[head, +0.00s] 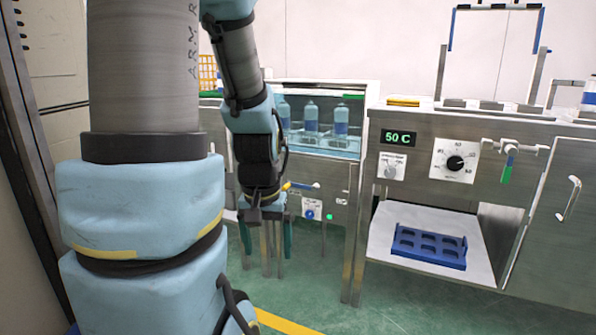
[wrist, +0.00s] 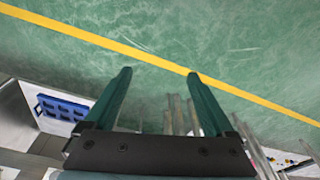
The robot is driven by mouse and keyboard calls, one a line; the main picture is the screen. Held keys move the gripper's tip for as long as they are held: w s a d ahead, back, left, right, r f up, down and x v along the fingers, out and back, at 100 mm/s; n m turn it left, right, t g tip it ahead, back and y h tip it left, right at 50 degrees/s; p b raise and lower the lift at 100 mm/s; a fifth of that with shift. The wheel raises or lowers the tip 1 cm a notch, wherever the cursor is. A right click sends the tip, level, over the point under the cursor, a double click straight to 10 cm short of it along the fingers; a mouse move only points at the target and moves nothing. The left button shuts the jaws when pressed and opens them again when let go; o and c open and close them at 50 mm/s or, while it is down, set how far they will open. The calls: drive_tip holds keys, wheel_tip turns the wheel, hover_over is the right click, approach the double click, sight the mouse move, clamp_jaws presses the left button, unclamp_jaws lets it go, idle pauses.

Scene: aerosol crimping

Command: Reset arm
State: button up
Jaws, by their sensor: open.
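My gripper (head: 266,240) hangs pointing down in the head view, in front of the machine with the glass-fronted tank. In the wrist view my gripper (wrist: 160,80) shows two green fingers spread wide apart, with nothing between them but green floor and some metal legs further off. It is open and empty. My arm's large light blue links fill the left of the head view and hide part of what is behind them.
A blue rack (head: 430,247) with empty holes lies on a white shelf (head: 385,235) under the control panel reading 50 C (head: 398,138). Blue-and-white bottles (head: 311,117) stand behind glass in the tank. Green floor (head: 310,290) with a yellow line is clear.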

wheel_tip(320, 180, up, 29)
drive_tip(key=s+p, duration=0.1)
drive_tip(key=p, duration=2.7)
drive_tip(key=shift+a+r, duration=0.2)
drive_tip(key=shift+a, duration=0.05)
